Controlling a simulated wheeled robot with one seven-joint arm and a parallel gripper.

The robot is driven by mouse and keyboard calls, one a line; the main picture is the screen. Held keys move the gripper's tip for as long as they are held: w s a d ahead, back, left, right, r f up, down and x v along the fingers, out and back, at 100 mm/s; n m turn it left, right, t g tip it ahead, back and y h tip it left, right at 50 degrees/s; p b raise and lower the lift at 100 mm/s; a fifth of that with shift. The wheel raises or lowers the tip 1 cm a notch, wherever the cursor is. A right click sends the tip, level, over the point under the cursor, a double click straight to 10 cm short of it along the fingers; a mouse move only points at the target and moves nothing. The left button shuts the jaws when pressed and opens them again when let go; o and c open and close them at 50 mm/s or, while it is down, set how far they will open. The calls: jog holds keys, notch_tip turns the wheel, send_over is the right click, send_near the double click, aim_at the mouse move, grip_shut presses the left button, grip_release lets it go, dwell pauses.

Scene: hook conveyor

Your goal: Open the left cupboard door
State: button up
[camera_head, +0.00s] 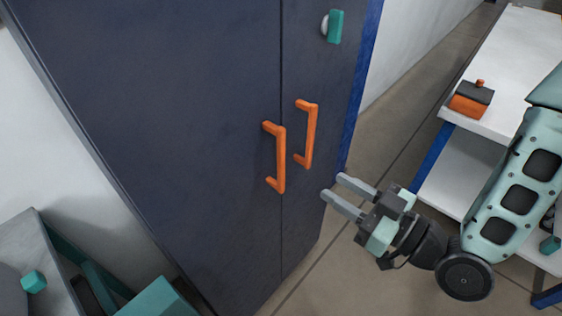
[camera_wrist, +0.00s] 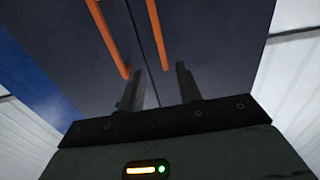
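The cupboard is dark blue-grey, with a left door (camera_head: 190,120) and a right door (camera_head: 325,85); a thin seam between them shows no gap. The left door's orange bar handle (camera_head: 281,157) stands upright near the seam. The right door has a similar orange handle (camera_head: 309,135). My gripper (camera_head: 332,187) is open and empty, in front of the cupboard, right of and below the handles, and apart from them.
A teal and white knob (camera_head: 334,26) sits high on the right door. A white shelf unit (camera_head: 520,65) at the right carries an orange and dark box (camera_head: 471,99). Grey and teal equipment (camera_head: 75,270) stands at the lower left. Floor (camera_head: 385,130) is clear between cupboard and shelf.

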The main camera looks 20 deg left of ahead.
aim_at(284, 156)
jog(key=x, duration=1.3)
jog(key=shift+a, duration=0.1)
jog(key=shift+w+a, duration=0.2)
jog(key=shift+a, duration=0.4)
grip_shut()
